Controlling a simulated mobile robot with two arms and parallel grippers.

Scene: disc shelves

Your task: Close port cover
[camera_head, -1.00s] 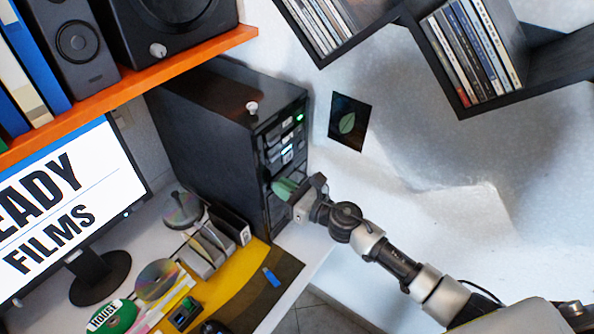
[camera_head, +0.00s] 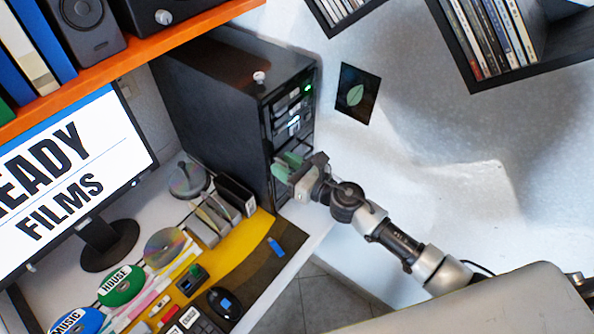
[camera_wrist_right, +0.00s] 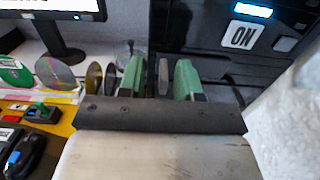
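The black computer tower (camera_head: 215,110) stands on the desk, its front panel facing right in the head view. My right gripper (camera_head: 287,164) is at the lower part of that front panel. In the right wrist view my right gripper (camera_wrist_right: 160,79) has its two green fingers apart. A narrow grey upright piece (camera_wrist_right: 163,76) shows between them; I cannot tell whether it is the port cover or whether the fingers touch it. The tower's front (camera_wrist_right: 200,30) with an "ON" label fills the upper right there. My left gripper is not in view.
The monitor (camera_head: 65,185), disc rack (camera_head: 210,222), loose discs (camera_head: 165,248) and a blue piece (camera_head: 276,248) are on the desk left of and below the gripper. An orange shelf (camera_head: 130,65) runs above. The wall on the right has free room before it.

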